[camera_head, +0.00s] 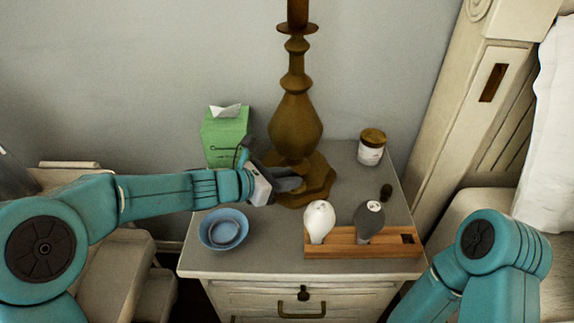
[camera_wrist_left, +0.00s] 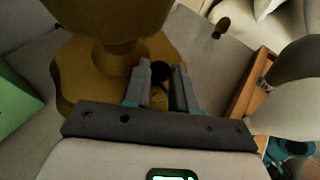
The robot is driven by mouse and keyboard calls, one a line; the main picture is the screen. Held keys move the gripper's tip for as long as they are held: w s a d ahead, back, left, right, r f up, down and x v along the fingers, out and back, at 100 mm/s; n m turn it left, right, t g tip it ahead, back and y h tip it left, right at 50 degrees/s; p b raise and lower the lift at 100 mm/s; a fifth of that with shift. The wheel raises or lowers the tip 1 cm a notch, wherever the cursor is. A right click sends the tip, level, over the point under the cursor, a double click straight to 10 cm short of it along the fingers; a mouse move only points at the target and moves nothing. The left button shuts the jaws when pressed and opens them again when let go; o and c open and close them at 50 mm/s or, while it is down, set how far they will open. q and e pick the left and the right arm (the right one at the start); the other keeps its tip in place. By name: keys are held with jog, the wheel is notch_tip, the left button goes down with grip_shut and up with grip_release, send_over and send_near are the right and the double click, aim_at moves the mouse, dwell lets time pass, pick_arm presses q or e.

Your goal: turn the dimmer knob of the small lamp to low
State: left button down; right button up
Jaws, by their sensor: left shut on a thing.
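The brass-coloured lamp (camera_head: 296,120) stands upright at the back of the nightstand on a wide, lobed base. My left gripper (camera_head: 292,184) reaches in from the left, low over the front of that base. In the left wrist view the gripper (camera_wrist_left: 162,82) is shut on a small dark round knob (camera_wrist_left: 160,72) at the lamp base's edge (camera_wrist_left: 85,95). The knob is hidden behind the fingers in the head view, and its setting cannot be read. My right arm shows at the lower right; its gripper is out of view.
On the nightstand (camera_head: 240,262) are a green tissue box (camera_head: 225,138), blue bowls (camera_head: 222,230), a lidded jar (camera_head: 371,148) and a small dark object (camera_head: 386,191). A wooden tray (camera_head: 340,250) holds a white bulb (camera_head: 319,220) and a grey one (camera_head: 369,220), right of my gripper.

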pick_arm(q)
jog(key=m+g+p, duration=0.1)
jog(key=p, duration=0.2)
jog(key=m+g+h+p, duration=0.1)
jog(key=m+g+p, duration=0.1)
jog(key=p, duration=0.1)
jog(key=w+m+g+h+p, duration=0.1)
jog(key=g+p, duration=0.1)
jog(key=p, duration=0.1)
jog(key=shift+a+r, duration=0.25)
jog(key=shift+r, duration=0.1)
jog(key=shift+w+f+m+g+p, duration=0.1)
jog(key=shift+m+g+p, duration=0.3)
jog(key=shift+m+g, duration=0.3)
jog(key=shift+f+m+g, duration=0.15)
jog(key=shift+m+g, duration=0.15)
jog(key=shift+m, duration=0.2)
jog(key=shift+w+f+m+g, duration=0.2)
jog(key=shift+m+g, duration=0.4)
jog(key=shift+g, duration=0.2)
jog(key=shift+w+m+g+b, duration=0.1)
jog(key=shift+m+g+b, duration=0.2)
jog(key=shift+m+g, duration=0.3)
jog(key=shift+w+r+m+g+b, duration=0.15)
jog(key=shift+m+g+b, duration=0.15)
jog(key=shift+m+g, duration=0.4)
jog(key=c, duration=1)
grip_release()
jog(key=shift+o, duration=0.2)
